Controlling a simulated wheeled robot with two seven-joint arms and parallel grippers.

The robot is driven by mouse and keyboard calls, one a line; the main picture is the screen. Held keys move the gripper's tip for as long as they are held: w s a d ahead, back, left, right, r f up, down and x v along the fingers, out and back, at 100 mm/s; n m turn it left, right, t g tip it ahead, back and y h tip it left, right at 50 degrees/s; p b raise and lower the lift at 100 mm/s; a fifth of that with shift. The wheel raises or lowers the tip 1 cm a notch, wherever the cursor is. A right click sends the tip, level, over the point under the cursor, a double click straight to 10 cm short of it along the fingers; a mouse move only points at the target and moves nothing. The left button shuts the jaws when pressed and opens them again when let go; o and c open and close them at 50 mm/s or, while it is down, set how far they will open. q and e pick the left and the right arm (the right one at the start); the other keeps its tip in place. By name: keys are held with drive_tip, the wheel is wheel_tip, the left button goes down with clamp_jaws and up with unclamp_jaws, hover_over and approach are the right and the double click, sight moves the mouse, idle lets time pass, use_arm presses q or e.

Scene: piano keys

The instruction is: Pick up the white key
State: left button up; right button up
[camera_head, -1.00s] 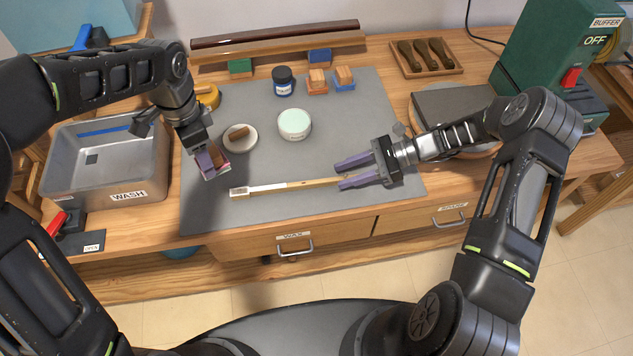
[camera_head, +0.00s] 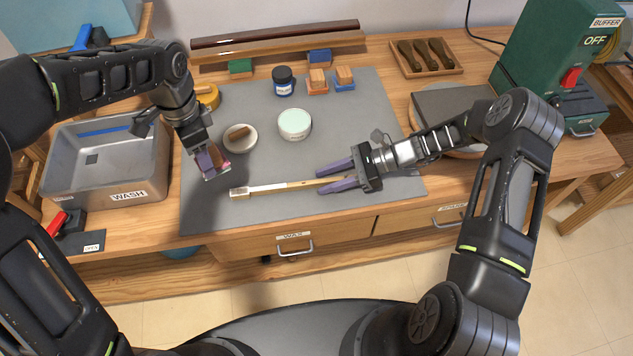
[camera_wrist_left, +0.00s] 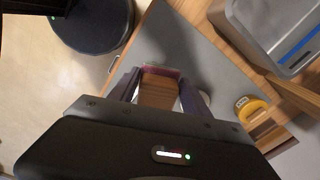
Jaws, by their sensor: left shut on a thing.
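The white key (camera_head: 285,187) lies flat on the grey mat, a long pale wooden stick with a whitish block at its left end. My right gripper (camera_head: 328,177) is open, its two purple fingers pointing left on either side of the key's right part. I cannot tell how high the fingers are above the mat. My left gripper (camera_head: 211,163) is shut on a brown wooden block (camera_wrist_left: 157,92) with a pinkish edge, above the mat's left part. The left wrist view shows this block between the fingers.
A steel wash bin (camera_head: 110,165) stands left. On the grey mat (camera_head: 360,110) are a pale green round tin (camera_head: 294,124), a white dish (camera_head: 240,138) with a brown piece and a dark jar (camera_head: 283,82). A green machine (camera_head: 550,50) stands at the right.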

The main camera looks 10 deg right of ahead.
drive_tip(key=shift+c, duration=0.5)
clamp_jaws()
idle(0.9)
